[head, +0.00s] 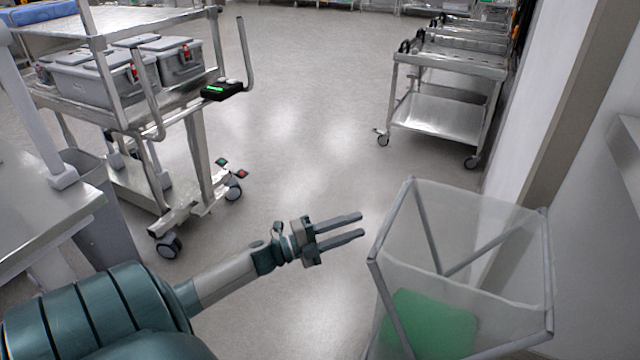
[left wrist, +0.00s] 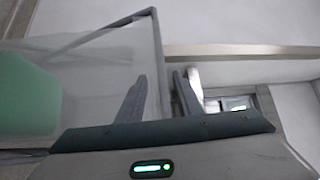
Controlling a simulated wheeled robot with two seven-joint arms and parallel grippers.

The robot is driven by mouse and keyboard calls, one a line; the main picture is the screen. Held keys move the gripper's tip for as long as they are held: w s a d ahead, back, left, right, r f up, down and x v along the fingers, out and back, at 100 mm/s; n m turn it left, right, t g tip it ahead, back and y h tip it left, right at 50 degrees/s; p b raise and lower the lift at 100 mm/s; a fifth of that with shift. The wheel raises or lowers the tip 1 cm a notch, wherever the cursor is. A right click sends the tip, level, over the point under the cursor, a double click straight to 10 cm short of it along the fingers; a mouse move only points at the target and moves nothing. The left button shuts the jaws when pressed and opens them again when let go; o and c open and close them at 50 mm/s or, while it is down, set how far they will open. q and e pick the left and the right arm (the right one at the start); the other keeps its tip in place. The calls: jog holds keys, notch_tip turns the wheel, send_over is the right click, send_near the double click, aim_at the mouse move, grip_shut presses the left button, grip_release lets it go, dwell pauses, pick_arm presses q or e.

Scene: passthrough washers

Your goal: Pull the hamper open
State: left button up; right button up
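The hamper (head: 500,240) is a grey-framed stand with a translucent bag at the lower right of the head view, and something green (head: 428,322) lies in its bottom. The hamper also shows at the left of the left wrist view (left wrist: 100,75). My left gripper (head: 362,225) reaches in from the left, its two parallel fingers pointing at the hamper's near left frame. The fingers are apart with a gap between them and nothing held. In the head view a small space shows between the fingertips and the frame. My right gripper is out of view.
A wall (head: 550,90) runs close behind the hamper on the right. A steel cart (head: 440,105) stands beyond it. A larger trolley with grey bins (head: 105,80) stands at the upper left, beside a steel table (head: 40,215). The floor (head: 290,130) between is clear.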

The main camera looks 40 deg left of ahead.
pick_arm(q)
jog(key=b+v, duration=0.1)
jog(key=v, duration=0.7)
jog(key=shift+a, duration=0.2)
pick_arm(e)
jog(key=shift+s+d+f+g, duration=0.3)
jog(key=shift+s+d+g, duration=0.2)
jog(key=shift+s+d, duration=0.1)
pick_arm(q)
jog(key=shift+s+f, duration=0.15)
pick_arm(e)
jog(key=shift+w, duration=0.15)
